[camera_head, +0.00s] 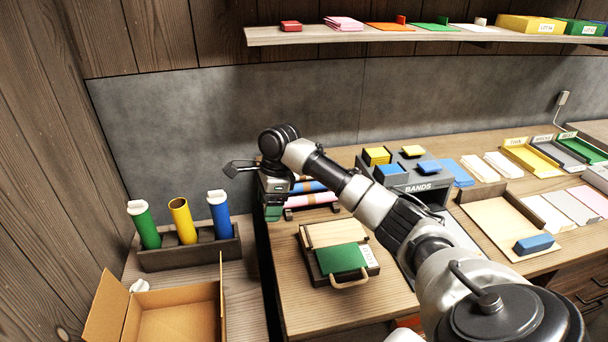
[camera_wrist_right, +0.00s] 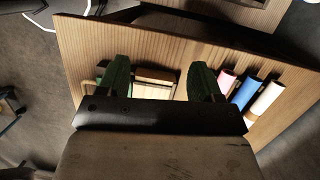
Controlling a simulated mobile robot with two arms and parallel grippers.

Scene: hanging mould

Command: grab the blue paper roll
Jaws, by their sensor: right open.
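The blue paper roll (camera_head: 310,186) lies on a small dark rack between other rolls, partly hidden behind my right arm. In the right wrist view the blue roll (camera_wrist_right: 246,92) lies between a pink roll (camera_wrist_right: 227,80) and a pale roll (camera_wrist_right: 267,101). My right gripper (camera_head: 272,211) points down just left of the rack, with green fingertips. In the right wrist view the gripper (camera_wrist_right: 160,80) is open with nothing between its fingers. The rolls are to the right of both fingers and apart from them. My left gripper is not in view.
A holder (camera_head: 190,256) with green, yellow and blue tubes stands at left, behind an open cardboard box (camera_head: 170,315). A case with a green panel (camera_head: 341,258) lies in front of the rack. A grey bands box (camera_head: 411,185) is at right. A shelf (camera_head: 420,34) runs above.

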